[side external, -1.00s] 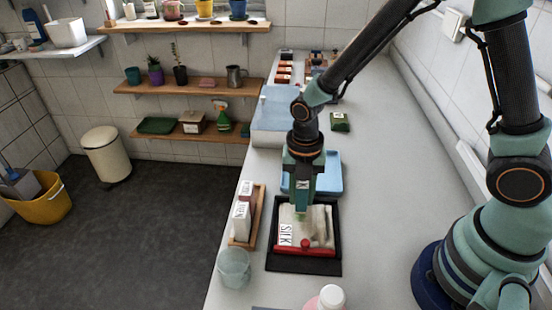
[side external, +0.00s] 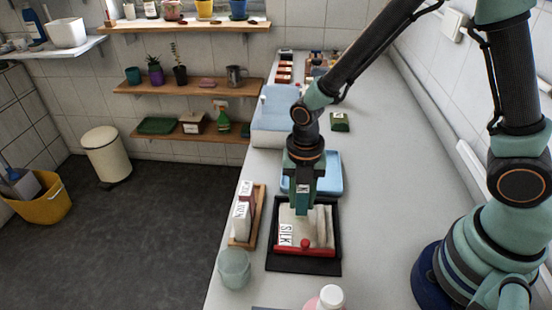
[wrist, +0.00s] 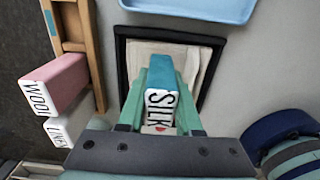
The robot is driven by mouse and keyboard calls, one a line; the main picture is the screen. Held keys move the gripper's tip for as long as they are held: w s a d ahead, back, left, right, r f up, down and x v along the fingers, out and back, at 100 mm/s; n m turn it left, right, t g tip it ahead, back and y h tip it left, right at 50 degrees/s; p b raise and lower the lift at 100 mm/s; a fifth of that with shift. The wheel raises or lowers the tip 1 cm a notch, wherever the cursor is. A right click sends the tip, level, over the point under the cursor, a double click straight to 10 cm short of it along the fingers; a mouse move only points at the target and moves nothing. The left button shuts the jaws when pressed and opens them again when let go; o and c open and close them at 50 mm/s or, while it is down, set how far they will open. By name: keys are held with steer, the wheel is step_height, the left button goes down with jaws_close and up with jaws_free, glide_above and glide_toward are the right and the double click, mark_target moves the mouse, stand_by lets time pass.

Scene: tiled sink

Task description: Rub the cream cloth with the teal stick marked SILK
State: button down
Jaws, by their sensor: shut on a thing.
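The teal stick (wrist: 159,81) has a white face marked SILK and stands between the fingers of my gripper (wrist: 161,108) in the wrist view. My gripper (side external: 304,205) is shut on it, above the cream cloth (side external: 320,222) in the side view. The cloth lies in a black-framed tray (side external: 335,262), with a red bar (side external: 318,251) across its near end. It also shows in the wrist view (wrist: 143,52), partly behind the stick. A white SILK label shows at the cloth's left in the side view. Whether the stick touches the cloth is hidden.
A wooden rack (side external: 258,215) left of the tray holds a pink stick (wrist: 57,78) marked WOOL and a white stick (wrist: 72,128) marked LINEN. A blue tray (side external: 334,172) lies behind. The counter at right is clear.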

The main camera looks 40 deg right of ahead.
steer(key=shift+s+a, duration=1.2)
steer(key=shift+s, duration=0.1)
step_height(320, 180, up, 6)
steer(key=shift+r, duration=0.1)
stand_by(0.3)
steer(key=shift+r, duration=1.4)
glide_above(301, 226)
steer(key=shift+w+f, duration=0.1)
steer(key=shift+f, duration=3.8)
steer(key=shift+f, duration=0.6)
